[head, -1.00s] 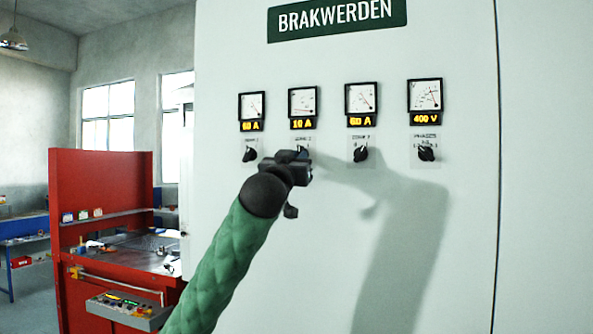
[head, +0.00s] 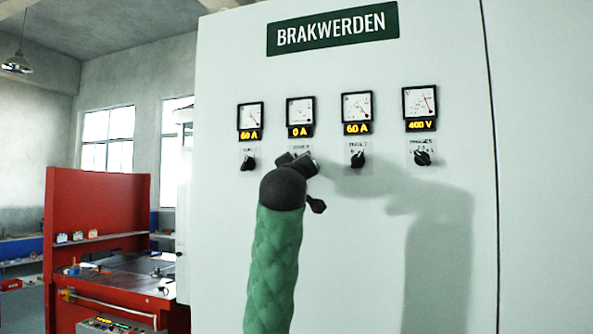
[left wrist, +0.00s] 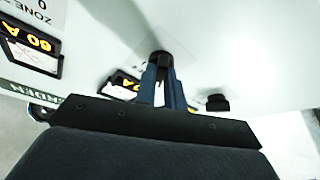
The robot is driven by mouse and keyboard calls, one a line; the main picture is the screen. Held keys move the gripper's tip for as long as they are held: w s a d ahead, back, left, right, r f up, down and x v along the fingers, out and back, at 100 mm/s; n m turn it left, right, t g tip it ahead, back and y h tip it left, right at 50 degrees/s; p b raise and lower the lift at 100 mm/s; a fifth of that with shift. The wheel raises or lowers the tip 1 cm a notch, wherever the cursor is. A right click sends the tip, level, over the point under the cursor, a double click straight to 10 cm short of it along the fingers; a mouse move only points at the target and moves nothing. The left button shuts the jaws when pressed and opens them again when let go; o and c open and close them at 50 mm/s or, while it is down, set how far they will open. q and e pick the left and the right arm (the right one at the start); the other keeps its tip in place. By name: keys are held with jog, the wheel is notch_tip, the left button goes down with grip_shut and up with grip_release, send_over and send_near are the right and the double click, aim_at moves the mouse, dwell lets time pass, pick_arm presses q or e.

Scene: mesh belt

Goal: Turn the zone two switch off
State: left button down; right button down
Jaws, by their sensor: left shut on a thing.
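The zone two switch is a black rotary knob (left wrist: 160,58) on the pale cabinet front, second from the left. My left gripper (head: 297,162) is in front of it in the head view and hides most of it. In the left wrist view the two blue-grey fingers (left wrist: 165,82) are shut on the knob. The meter (head: 300,111) above this switch reads 0 A on its amber display (head: 300,131). My right gripper is in neither view.
Neighbouring black knobs sit to the left (head: 248,163) and right (head: 358,160), under meters reading 60 A. A further knob (head: 423,158) at the right is under a 400 V meter (head: 420,102). A red workbench (head: 95,230) stands left of the cabinet.

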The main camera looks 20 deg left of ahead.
pick_arm(q)
jog(key=shift+n, duration=0.4)
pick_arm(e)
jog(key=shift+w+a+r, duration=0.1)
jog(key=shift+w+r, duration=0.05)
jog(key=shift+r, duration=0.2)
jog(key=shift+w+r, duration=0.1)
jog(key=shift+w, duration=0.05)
pick_arm(q)
jog(key=c, duration=1.5)
grip_release()
jog(key=shift+s+f, duration=0.1)
jog(key=shift+s, duration=0.05)
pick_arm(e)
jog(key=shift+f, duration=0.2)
